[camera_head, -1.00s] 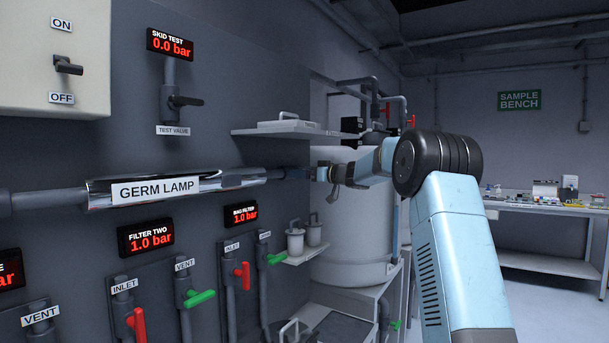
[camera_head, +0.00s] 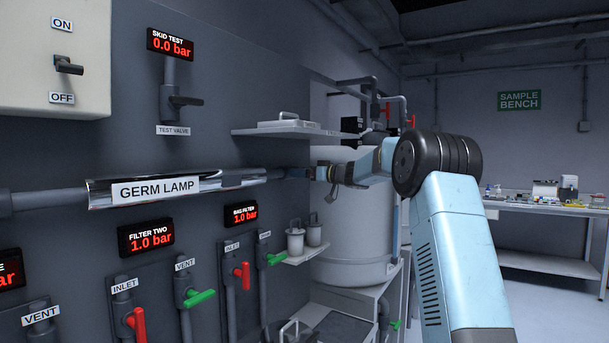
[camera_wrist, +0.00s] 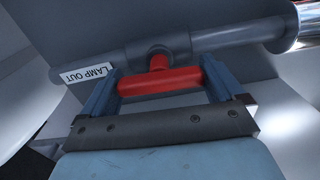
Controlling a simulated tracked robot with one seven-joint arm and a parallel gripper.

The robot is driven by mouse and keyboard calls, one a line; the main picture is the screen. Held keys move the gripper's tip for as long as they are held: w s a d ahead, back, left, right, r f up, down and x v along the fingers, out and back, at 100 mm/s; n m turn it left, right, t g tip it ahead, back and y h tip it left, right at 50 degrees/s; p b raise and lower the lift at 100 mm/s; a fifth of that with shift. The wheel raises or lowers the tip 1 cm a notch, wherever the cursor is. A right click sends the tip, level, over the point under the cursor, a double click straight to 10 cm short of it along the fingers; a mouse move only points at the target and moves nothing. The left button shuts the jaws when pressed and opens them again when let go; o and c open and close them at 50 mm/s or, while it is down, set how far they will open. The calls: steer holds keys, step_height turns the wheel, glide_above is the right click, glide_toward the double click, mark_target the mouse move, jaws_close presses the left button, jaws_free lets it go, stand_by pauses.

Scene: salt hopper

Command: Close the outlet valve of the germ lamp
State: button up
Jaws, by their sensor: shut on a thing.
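The germ lamp (camera_head: 230,179) is a shiny horizontal cylinder on the grey panel in the head view. Its pipe runs right to my gripper (camera_head: 300,172). In the wrist view, the outlet valve's red handle (camera_wrist: 158,82) sits on a grey pipe fitting (camera_wrist: 163,47) beside a "LAMP OUT" label (camera_wrist: 85,73). The handle lies roughly along the pipe, slightly tilted in the picture. My gripper (camera_wrist: 160,84) is shut on the red handle, with one blue finger at each end. In the head view the handle is hidden by the gripper.
A shelf (camera_head: 285,132) juts out above the lamp's pipe. A small shelf with pots (camera_head: 305,255) sits below my wrist. A large pale tank (camera_head: 350,220) stands behind it. Other red and green valve handles (camera_head: 200,298) project from the lower panel.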

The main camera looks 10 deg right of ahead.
steer(key=m, duration=0.4)
steer(key=shift+w+d+m, duration=0.1)
steer(key=shift+d+m, duration=0.1)
steer(key=shift+m, duration=0.1)
steer(key=m, duration=0.4)
steer(key=shift+m, duration=0.3)
steer(key=m, duration=0.4)
steer(key=shift+f, duration=0.1)
steer(key=shift+w+d+m, duration=0.1)
steer(key=shift+m, duration=1.8)
steer(key=shift+f, duration=0.1)
steer(key=o, duration=0.7)
steer(key=shift+c, duration=0.2)
steer(key=v, duration=1.3)
steer(key=shift+s+d, duration=0.25)
